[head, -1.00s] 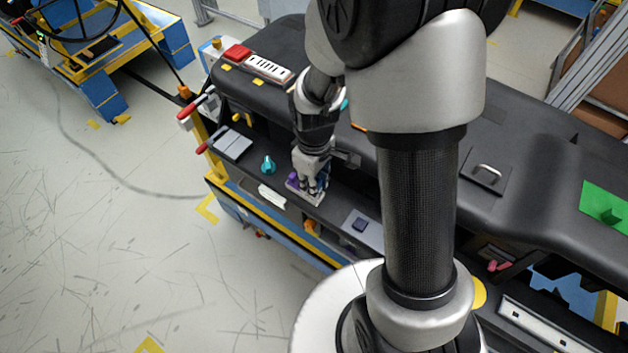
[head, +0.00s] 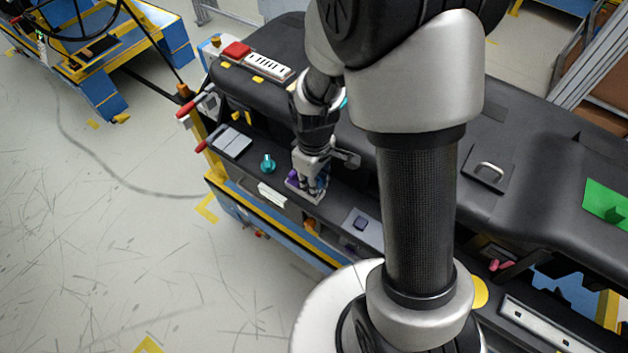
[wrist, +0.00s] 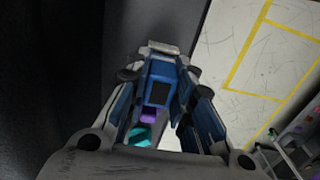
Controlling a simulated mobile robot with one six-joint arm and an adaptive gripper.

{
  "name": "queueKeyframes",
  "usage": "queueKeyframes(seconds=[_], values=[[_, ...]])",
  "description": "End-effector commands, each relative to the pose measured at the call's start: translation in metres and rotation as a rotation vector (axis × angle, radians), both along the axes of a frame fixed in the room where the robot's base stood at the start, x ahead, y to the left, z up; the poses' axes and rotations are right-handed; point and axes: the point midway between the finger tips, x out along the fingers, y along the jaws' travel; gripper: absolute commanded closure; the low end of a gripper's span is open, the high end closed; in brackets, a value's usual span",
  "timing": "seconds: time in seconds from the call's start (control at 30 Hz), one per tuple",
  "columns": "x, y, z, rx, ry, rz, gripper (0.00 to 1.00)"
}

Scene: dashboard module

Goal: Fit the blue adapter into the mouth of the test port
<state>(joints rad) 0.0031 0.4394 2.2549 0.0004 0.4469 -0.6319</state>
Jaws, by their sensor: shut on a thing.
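My gripper (head: 316,178) is shut on the blue adapter (wrist: 164,68), which shows between the fingers in the wrist view with a dark square on its face. In the head view the fingers hide most of the adapter. They are just above a pale grey base (head: 312,200) on the dashboard's front ledge. A purple part (head: 293,176) stands at the left of this base; purple and teal surfaces also show below the adapter in the wrist view. I cannot make out the test port's mouth, or whether the adapter touches anything.
A teal knob (head: 268,164) stands left of the gripper on the ledge. A grey plate with a dark blue square part (head: 361,223) lies to the right. Red-handled levers (head: 196,107) stick out at the left end. The floor in front is clear.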

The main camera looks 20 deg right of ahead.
Motion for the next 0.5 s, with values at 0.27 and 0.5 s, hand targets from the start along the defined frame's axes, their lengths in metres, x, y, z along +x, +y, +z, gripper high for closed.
queueKeyframes(seconds=[0.27,0.5], values=[[0.0,0.0,-0.008,0.0,0.0,0.0,1.0],[0.0,0.0,-0.014,0.0,0.0,0.0,1.0]])
